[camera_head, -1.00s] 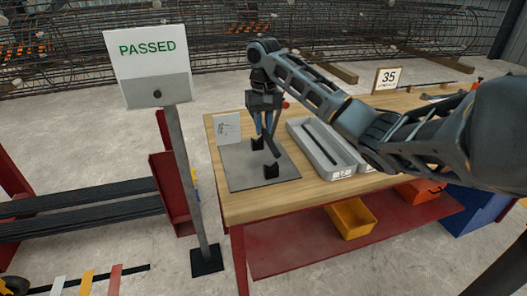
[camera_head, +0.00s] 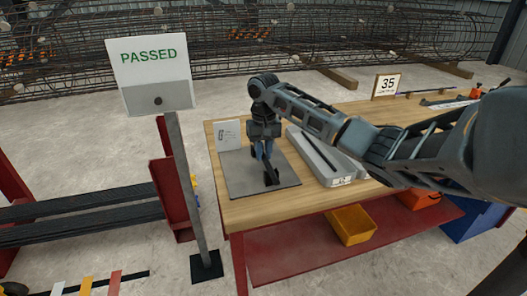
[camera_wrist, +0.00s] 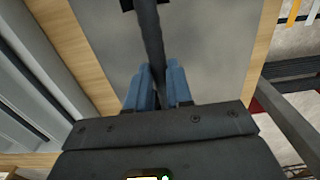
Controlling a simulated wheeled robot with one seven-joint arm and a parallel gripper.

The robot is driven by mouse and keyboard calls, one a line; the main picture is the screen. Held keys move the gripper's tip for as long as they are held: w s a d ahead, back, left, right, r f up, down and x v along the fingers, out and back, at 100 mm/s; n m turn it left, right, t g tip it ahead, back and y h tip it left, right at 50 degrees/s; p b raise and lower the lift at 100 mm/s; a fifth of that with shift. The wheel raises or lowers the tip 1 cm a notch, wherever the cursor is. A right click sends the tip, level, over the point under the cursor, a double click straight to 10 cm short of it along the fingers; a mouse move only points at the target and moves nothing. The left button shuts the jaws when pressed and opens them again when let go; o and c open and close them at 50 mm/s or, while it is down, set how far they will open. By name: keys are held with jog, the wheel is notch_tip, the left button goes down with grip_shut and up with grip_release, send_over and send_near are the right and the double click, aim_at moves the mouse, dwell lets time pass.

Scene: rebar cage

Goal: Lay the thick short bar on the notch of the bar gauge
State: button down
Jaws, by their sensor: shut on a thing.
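My gripper (camera_head: 263,150) has blue fingers and is shut on the dark thick short bar (camera_head: 269,170), low over the bar gauge (camera_head: 238,183). The gauge is a grey plate with black notch blocks. The front block (camera_head: 272,182) shows at the bar's near end; the other is hidden behind my gripper. In the wrist view the bar (camera_wrist: 150,40) runs from between the fingers (camera_wrist: 158,88) up to a black block (camera_wrist: 128,5) at the top edge. I cannot tell whether the bar touches the notch.
Grey trays (camera_head: 314,160) stand right of the plate on the wooden table, one holding a dark bar. A small white card (camera_head: 228,135) stands at the plate's back left. A "PASSED" sign (camera_head: 150,75) stands left of the table. A yellow bin (camera_head: 351,224) sits on the lower shelf.

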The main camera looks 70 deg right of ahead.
aim_at(264, 155)
jog(key=c, duration=1.5)
grip_release()
jog(key=shift+f, duration=0.2)
jog(key=o, duration=0.5)
notch_tip(264, 155, up, 13)
jog(key=shift+f+p, duration=0.2)
jog(key=shift+p, duration=0.1)
